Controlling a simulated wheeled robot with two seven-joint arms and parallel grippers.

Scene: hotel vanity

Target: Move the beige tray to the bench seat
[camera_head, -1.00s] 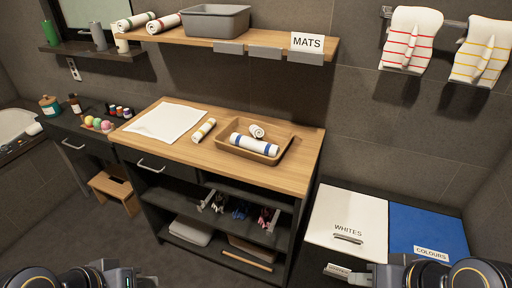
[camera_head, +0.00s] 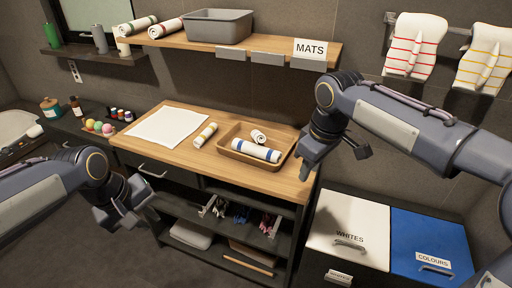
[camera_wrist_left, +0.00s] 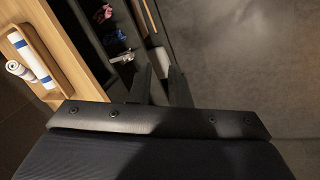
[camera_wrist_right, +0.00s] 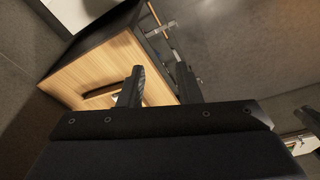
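The tan, beige-looking tray (camera_head: 225,137) lies flat on the wooden counter near its right end. It holds a white rolled towel with blue bands (camera_head: 256,150) and a smaller roll (camera_head: 258,136). The tray also shows at the upper left of the left wrist view (camera_wrist_left: 38,48). My right gripper (camera_head: 335,160) is open and empty, just right of the tray at the counter's right end. My left gripper (camera_head: 143,203) is open and empty, in front of the counter, left of and lower than the tray. I cannot identify a bench seat in these views.
A white mat (camera_head: 168,126) and a yellow-banded roll (camera_head: 205,135) lie left of the tray on the counter (camera_head: 205,160). A shelf (camera_head: 240,45) with a grey bin (camera_head: 217,25) hangs above. Laundry bins (camera_head: 347,230) stand at the right. Open shelves are below.

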